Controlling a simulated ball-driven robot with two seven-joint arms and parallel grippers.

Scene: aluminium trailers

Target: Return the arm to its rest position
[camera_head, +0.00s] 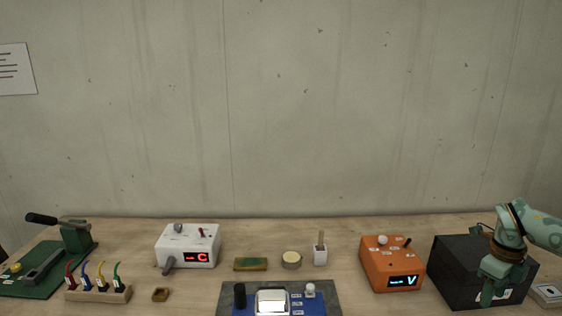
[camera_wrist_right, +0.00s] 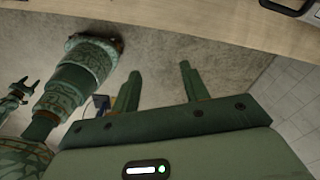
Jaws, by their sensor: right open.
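My right arm comes in from the right edge in the head view, in front of a black box. Its gripper (camera_head: 493,290) points down near the front right of the table. In the right wrist view the two green fingers of this gripper (camera_wrist_right: 157,80) stand well apart, with nothing between them. Floor shows behind the fingers there, and the table edge (camera_wrist_right: 170,22) runs across the top. My left gripper does not show in the head view; a small green claw-like part at the left of the wrist view cannot be told for sure.
The wooden table (camera_head: 340,282) holds a black box (camera_head: 458,270), an orange meter (camera_head: 392,265), a white unit (camera_head: 187,246), a blue panel device (camera_head: 310,305), a rack of coloured-handled tools (camera_head: 98,294) and a green press (camera_head: 75,240). A concrete wall stands behind.

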